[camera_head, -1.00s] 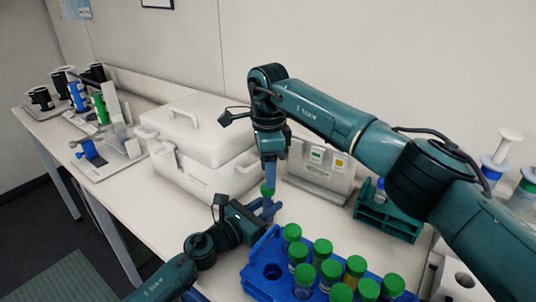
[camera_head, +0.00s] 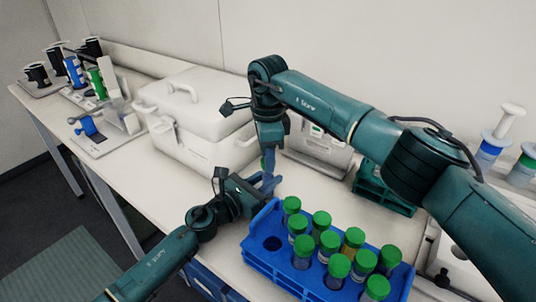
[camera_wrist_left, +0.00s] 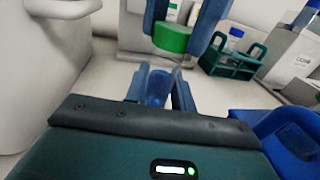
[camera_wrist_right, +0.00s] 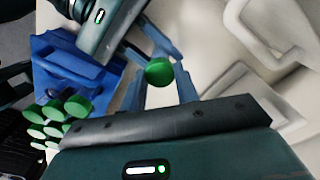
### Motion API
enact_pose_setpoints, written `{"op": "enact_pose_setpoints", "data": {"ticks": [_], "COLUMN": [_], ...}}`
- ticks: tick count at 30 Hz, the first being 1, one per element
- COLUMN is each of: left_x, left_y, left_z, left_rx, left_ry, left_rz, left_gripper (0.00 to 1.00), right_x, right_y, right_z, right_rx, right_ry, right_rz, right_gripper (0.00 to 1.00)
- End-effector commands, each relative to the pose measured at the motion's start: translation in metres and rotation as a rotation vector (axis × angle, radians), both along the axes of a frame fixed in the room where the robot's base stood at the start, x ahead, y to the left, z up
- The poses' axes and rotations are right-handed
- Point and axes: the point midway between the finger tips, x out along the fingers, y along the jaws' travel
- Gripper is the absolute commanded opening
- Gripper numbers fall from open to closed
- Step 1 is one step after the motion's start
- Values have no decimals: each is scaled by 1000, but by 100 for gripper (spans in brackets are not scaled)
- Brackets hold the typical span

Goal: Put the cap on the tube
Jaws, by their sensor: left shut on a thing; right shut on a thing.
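My left gripper (camera_head: 264,184) is shut on a clear bluish tube (camera_wrist_left: 157,86), seen between its fingers in the left wrist view. My right gripper (camera_head: 268,150) is above it, pointing down, shut on a green cap (camera_wrist_right: 159,71). The cap also shows in the left wrist view (camera_wrist_left: 172,38), between the right gripper's blue fingers and beyond the tube in that picture. In the head view the cap (camera_head: 263,163) is mostly hidden by the fingers. In the left wrist view the cap and tube look apart; their exact alignment is hard to tell.
A blue rack (camera_head: 262,262) with several green-capped tubes and an empty hole stands close in front of the grippers. A white lidded box (camera_head: 190,110) stands to the left. A dark green rack (camera_head: 385,195) and a grey holder (camera_head: 318,152) are behind to the right.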

Motion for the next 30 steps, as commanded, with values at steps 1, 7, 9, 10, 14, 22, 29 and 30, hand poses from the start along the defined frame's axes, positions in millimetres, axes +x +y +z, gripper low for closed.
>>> {"op": "enact_pose_setpoints", "data": {"ticks": [1,7,9,10,14,22,29,30], "left_x": [0,0,0,0,0,0,0,0], "left_y": [0,0,0,0,0,0,0,0], "left_z": [0,0,0,0,0,0,0,0], "left_rx": [1,1,1,1,1,1,1,1], "left_ry": [1,1,1,1,1,1,1,1], "left_rz": [1,1,1,1,1,1,1,1], "left_gripper": [0,0,0,0,0,0,0,0], "right_x": [0,0,0,0,0,0,0,0], "right_y": [0,0,0,0,0,0,0,0], "right_z": [0,0,0,0,0,0,0,0], "right_rx": [0,0,0,0,-2,0,0,0], "right_ry": [0,0,0,0,0,0,1,1], "right_rz": [0,0,-12,-29,-203,-811,-1289,-1347], "right_gripper": [16,2,2,1,1,1,1,1]}}
